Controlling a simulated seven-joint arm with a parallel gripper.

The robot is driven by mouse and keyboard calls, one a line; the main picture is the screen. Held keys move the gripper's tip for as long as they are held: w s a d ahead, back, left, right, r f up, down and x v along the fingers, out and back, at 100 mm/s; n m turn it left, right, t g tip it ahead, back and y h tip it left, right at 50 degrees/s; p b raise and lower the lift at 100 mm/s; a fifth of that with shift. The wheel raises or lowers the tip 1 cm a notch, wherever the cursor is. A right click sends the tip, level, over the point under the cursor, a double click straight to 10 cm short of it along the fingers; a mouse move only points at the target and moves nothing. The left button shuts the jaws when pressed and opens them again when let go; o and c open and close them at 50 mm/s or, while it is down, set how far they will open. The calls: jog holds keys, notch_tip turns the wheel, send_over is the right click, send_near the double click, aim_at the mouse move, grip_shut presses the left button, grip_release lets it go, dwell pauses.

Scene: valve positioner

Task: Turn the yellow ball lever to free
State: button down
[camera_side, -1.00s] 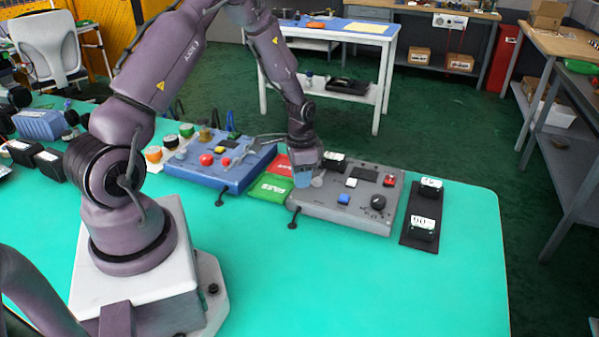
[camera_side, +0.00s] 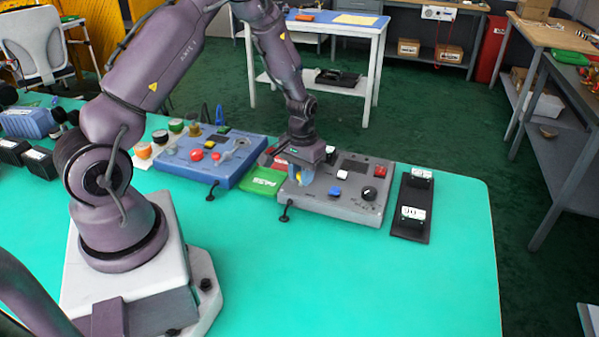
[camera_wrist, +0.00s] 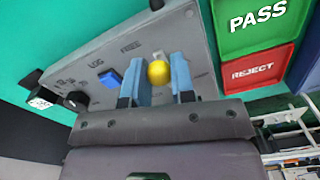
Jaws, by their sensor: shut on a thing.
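The yellow ball (camera_wrist: 159,72) of the lever shows between the two blue fingers of my gripper (camera_wrist: 158,84) in the wrist view. My gripper is shut on it, one finger at each side. The lever's lower part is hidden by the ball and fingers. The word FREE (camera_wrist: 130,47) is printed on the grey panel (camera_wrist: 190,40), up and to the left of the ball. In the side view the gripper (camera_side: 299,177) is low over the left part of the grey panel (camera_side: 325,207), with a little yellow visible between the fingers.
A blue button (camera_side: 334,191), a black dial (camera_side: 369,193) and a red button (camera_side: 379,171) are on the same panel. The green PASS pad (camera_side: 262,180) lies left of it and a blue panel (camera_side: 180,170) farther left. A black strip with number cards (camera_side: 413,213) lies right.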

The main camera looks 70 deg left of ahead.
jog(key=shift+w, duration=0.1)
dwell(0.4)
jog(key=c, duration=1)
grip_release()
jog(key=shift+o, duration=0.2)
notch_tip(320, 180, up, 13)
jog(key=s+d+r+m+t, duration=0.5)
jog(key=s+d+r, duration=1)
jog(key=s+r, duration=0.1)
jog(key=shift+s+d+m+t, duration=0.25)
jog(key=shift+s+m+t, duration=0.05)
jog(key=shift+m, duration=0.1)
